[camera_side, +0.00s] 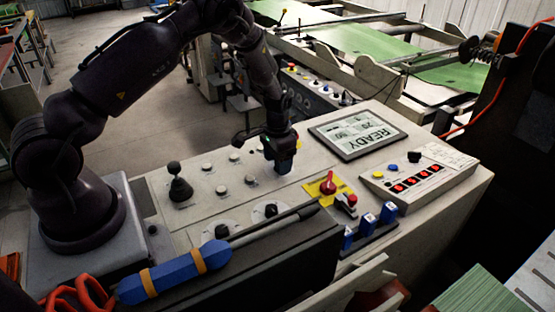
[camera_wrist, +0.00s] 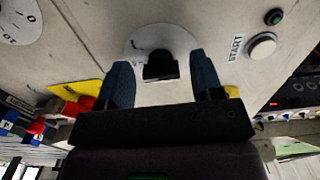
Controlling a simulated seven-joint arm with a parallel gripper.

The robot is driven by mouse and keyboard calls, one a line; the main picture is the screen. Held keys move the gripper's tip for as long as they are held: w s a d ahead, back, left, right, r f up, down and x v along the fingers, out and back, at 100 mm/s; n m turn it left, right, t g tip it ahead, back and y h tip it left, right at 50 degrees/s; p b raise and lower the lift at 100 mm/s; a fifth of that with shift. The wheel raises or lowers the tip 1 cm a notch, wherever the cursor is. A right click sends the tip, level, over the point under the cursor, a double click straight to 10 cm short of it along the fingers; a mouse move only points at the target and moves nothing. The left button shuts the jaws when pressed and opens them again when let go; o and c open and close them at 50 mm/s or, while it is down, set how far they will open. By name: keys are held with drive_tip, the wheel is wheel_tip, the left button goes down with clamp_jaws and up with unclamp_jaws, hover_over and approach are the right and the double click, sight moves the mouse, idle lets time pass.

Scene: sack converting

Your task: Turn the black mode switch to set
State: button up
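A black switch knob (camera_wrist: 160,66) on a round pale plate (camera_wrist: 140,42) shows between my fingers in the wrist view. It looks like the mode switch, but its markings are mostly hidden. My gripper (camera_wrist: 160,62) is open, with one blue finger on each side of the knob and a gap to each. I cannot tell how far the fingertips reach down beside it. In the side view my gripper (camera_side: 283,168) points down at the middle of the panel and hides this knob.
Two other black dials (camera_side: 271,209) (camera_side: 221,230) sit nearer the panel's front. A red switch on a yellow plate (camera_side: 327,187) and a READY display (camera_side: 359,130) are to the right. A black lever (camera_side: 179,184) stands left. A START button (camera_wrist: 262,46) is close by.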

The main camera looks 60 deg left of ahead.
drive_tip(key=c, duration=0.8)
drive_tip(key=shift+o, duration=0.2)
drive_tip(key=shift+n, duration=0.4)
drive_tip(key=n, duration=0.3)
drive_tip(key=shift+d+n, duration=0.1)
drive_tip(key=shift+n, duration=0.2)
drive_tip(key=shift+d+n, duration=0.1)
drive_tip(key=shift+n, duration=2.1)
drive_tip(key=o, duration=0.9)
